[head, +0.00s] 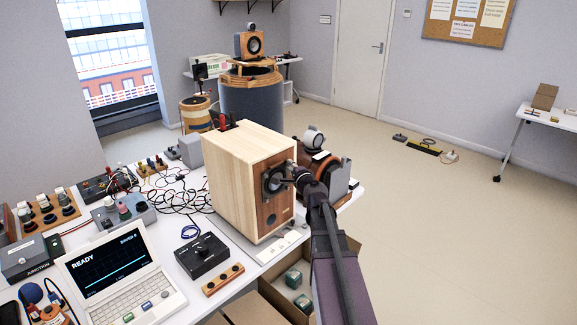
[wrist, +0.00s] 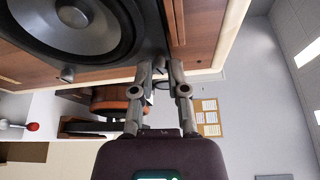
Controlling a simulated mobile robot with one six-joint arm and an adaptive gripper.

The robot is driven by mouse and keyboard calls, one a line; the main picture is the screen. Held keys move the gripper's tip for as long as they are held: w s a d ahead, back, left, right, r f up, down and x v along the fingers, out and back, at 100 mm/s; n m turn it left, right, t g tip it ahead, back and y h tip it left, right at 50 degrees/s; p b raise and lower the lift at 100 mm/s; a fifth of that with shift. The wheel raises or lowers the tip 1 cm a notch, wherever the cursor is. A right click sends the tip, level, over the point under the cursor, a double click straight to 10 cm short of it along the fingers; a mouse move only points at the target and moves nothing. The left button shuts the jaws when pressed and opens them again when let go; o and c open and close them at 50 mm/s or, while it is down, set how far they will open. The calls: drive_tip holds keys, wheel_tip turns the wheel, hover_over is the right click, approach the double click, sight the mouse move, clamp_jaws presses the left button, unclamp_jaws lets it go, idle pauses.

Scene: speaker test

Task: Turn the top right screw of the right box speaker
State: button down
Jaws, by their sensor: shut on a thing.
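A box speaker (head: 232,185) of pale wood with a darker front stands at the table's edge in the head view. Its front carries a black round driver (head: 274,180). My gripper (head: 291,174) reaches in from the lower right, close against the front beside the driver. In the wrist view the driver (wrist: 75,25) fills the upper left, with a small grey screw (wrist: 68,74) on its rim. My gripper (wrist: 159,66) is shut on a small screw at the driver's rim; the fingers mostly hide it.
An orange and dark device (head: 338,178) stands close behind the arm. A laptop (head: 120,270), a black control box (head: 203,257) and tangled cables crowd the table. An open carton (head: 350,262) with green boxes lies below the gripper.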

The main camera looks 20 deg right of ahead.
drive_tip(key=m+g+y+p, duration=0.1)
drive_tip(key=m+y+p, duration=0.1)
drive_tip(key=m, duration=0.2)
drive_tip(key=m+g+y+p, duration=0.1)
drive_tip(key=m+g+y, duration=0.1)
drive_tip(key=m, duration=0.3)
drive_tip(key=m+g+y+p, duration=0.2)
drive_tip(key=m, duration=0.3)
drive_tip(key=shift+d+r+y+p, duration=0.1)
drive_tip(key=shift+d+y+p, duration=0.2)
drive_tip(key=shift+y+p, duration=0.1)
idle(0.6)
idle(0.4)
drive_tip(key=c, duration=0.6)
unclamp_jaws()
drive_tip(key=shift+w, duration=0.1)
drive_tip(key=shift+c, duration=0.2)
